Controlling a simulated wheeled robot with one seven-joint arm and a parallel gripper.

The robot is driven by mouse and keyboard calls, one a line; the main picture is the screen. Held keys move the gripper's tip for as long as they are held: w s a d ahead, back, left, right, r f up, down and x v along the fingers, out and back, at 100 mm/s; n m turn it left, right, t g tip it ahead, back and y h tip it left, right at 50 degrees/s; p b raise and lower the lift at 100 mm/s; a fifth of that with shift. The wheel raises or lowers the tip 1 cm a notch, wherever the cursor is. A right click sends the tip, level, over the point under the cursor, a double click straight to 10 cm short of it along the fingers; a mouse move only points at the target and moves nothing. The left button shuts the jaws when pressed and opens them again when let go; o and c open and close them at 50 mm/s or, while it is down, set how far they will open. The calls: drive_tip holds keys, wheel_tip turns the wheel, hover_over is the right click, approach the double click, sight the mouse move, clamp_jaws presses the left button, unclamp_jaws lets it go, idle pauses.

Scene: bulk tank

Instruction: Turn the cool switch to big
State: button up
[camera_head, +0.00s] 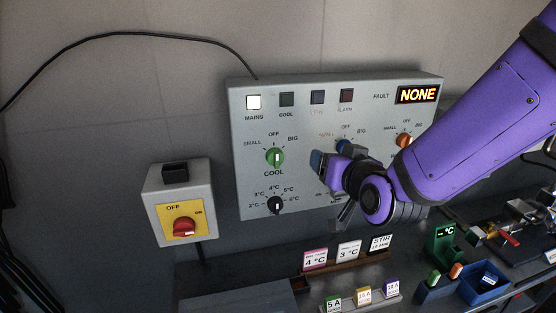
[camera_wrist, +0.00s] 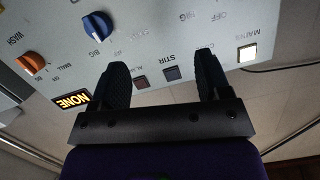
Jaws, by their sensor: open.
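The cool switch is a green knob (camera_head: 275,157) on the left of the grey control panel (camera_head: 300,208), above the word COOL. SMALL, OFF and BIG are printed around it. Its white mark stands about upright, toward OFF. My gripper (camera_head: 331,182) is in front of the panel, right of the green knob and apart from it, near the blue knob (camera_head: 343,146). In the wrist view my gripper (camera_wrist: 161,78) has its two fingers spread with nothing between them. The blue knob (camera_wrist: 97,26) shows beyond the fingers there; the green knob is not visible in that view.
The orange knob (camera_head: 404,140) is right of my gripper. A black temperature dial (camera_head: 275,204) sits below the green knob. A red rotary switch (camera_head: 184,227) is on a box at left. Cards (camera_head: 348,250) and a blue bin (camera_head: 484,284) lie below.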

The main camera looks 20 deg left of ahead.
drive_tip(key=t+y, duration=0.1)
drive_tip(key=y, duration=0.1)
approach(279, 160)
drive_tip(key=shift+t, duration=0.3)
drive_tip(key=x, duration=1)
drive_tip(key=shift+w+a+f, duration=0.15)
drive_tip(key=shift+a+f, duration=0.1)
drive_tip(key=shift+a, duration=0.05)
drive_tip(key=c, duration=0.9)
